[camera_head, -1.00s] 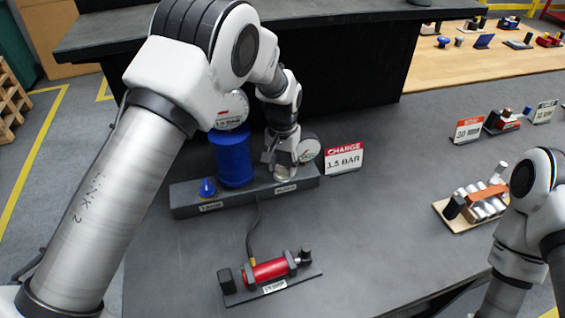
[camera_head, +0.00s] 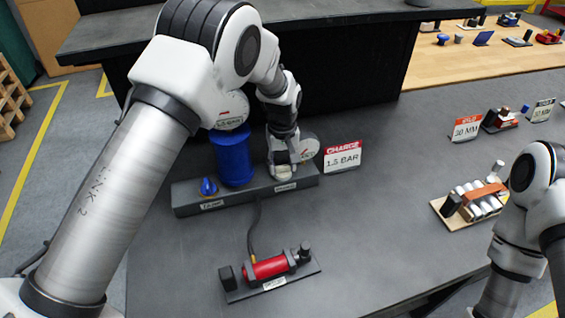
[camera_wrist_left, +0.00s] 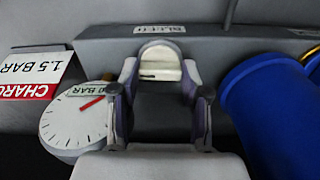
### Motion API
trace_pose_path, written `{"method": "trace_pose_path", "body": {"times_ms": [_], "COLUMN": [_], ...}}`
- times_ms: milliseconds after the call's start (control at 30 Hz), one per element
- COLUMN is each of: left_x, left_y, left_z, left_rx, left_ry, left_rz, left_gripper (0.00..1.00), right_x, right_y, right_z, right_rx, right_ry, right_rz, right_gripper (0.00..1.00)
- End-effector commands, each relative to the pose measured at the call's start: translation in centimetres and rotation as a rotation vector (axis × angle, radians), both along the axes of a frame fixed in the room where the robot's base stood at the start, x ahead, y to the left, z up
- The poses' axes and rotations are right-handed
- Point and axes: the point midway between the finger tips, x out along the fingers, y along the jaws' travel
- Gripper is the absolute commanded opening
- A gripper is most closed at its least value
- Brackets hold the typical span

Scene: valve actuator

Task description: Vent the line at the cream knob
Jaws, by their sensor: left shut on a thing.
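The cream knob (camera_wrist_left: 160,65) sits on the grey base block (camera_head: 240,199), beside a label that seems to read BLEED (camera_wrist_left: 159,30) in the left wrist view. My left gripper (camera_head: 283,172) is shut on the knob, with a finger on each side of it in the wrist view (camera_wrist_left: 160,80). In the head view the gripper largely hides the knob. A white gauge (camera_wrist_left: 75,118) with a red needle stands beside the gripper. A blue cylinder (camera_head: 233,160) stands on the block, with a blue knob (camera_head: 208,187) left of it. My right gripper is out of view.
A red hand pump (camera_head: 268,268) lies in front, joined to the block by a black hose (camera_head: 252,228). A CHARGE 1.5 BAR sign (camera_head: 343,157) stands right of the block. A board with white cylinders (camera_head: 475,203) lies near my right arm.

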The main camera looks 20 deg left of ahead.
Motion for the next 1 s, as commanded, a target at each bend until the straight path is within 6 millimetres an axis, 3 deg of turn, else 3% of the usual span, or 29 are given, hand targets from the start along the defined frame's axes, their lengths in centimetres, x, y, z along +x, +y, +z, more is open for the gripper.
{"method": "trace_pose_path", "body": {"times_ms": [400, 433, 500, 833, 1000], "left_x": [0.0, 0.0, 0.0, 0.1, 0.2], "left_y": [0.0, 0.0, 0.0, 0.0, 0.0], "left_z": [-0.1, -0.1, -0.1, 0.3, 2.4], "left_rx": [0.001, 0.001, 0.001, 0.000, 0.000], "left_ry": [-0.001, -0.001, -0.001, -0.002, -0.006], "left_rz": [0.009, 0.009, 0.009, 0.008, 0.009], "left_gripper": [0.11, 0.49, 0.71, 0.71, 0.71], "right_x": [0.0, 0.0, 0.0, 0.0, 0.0], "right_y": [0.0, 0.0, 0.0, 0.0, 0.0], "right_z": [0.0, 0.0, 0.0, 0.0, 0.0], "right_rx": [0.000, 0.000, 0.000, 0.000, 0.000], "right_ry": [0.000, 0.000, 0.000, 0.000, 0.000], "right_rz": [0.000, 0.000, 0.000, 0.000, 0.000], "right_gripper": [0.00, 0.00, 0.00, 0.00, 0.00]}}
